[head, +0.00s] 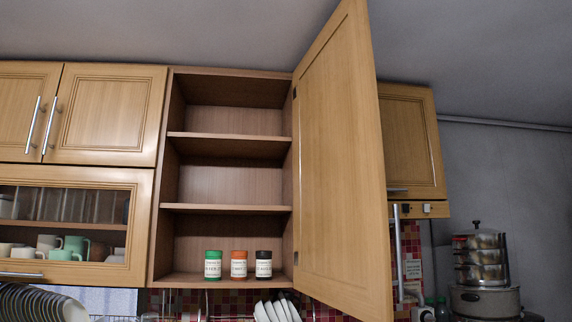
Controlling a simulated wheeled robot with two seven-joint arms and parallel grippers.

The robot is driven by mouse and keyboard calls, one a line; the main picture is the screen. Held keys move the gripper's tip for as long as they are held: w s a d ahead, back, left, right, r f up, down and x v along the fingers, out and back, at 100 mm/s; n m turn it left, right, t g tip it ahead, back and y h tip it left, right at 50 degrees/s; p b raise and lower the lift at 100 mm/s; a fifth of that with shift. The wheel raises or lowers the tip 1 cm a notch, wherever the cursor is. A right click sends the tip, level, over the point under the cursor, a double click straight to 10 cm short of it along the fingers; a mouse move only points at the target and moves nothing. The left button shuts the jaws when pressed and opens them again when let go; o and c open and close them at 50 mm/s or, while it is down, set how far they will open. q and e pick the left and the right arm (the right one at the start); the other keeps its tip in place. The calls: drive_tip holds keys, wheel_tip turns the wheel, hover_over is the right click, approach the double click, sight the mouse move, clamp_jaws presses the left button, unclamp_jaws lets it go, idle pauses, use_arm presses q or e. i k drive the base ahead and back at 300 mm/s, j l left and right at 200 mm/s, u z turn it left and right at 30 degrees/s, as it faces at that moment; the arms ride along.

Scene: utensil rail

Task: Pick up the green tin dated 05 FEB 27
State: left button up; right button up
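A green tin (213,265) with a cream label stands upright on the bottom shelf of the open wall cabinet, leftmost of three tins. The print on its label is too small to read for certain. An orange tin (239,265) stands just right of it, and a black tin (264,265) right of that, with small gaps between them. Neither of my grippers is in view.
The cabinet door (340,160) stands wide open on the right side. The upper shelves (228,208) are empty. White dishes (277,311) stand below the cabinet, and stacked pots (480,260) stand at far right. A glass-front cabinet (75,225) with cups adjoins on the left.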

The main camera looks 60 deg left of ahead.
sight(213, 269)
drive_tip(key=i+u, duration=0.2)
drive_tip(key=u, duration=1.4)
drive_tip(key=i+l+u, duration=0.2)
drive_tip(key=u, duration=0.25)
drive_tip(key=i+l+u, duration=0.1)
drive_tip(key=l+u, duration=0.35)
drive_tip(key=i+l+u, duration=0.1)
drive_tip(key=l+u, duration=0.65)
drive_tip(key=l, duration=1.55)
drive_tip(key=i+j+z, duration=0.25)
drive_tip(key=j, duration=0.4)
drive_tip(key=i+j+z, duration=0.25)
drive_tip(key=j, duration=0.4)
drive_tip(key=j+z, duration=0.25)
drive_tip(key=j, duration=0.4)
drive_tip(key=j+z, duration=0.25)
drive_tip(key=j, duration=0.45)
drive_tip(key=i, duration=0.05)
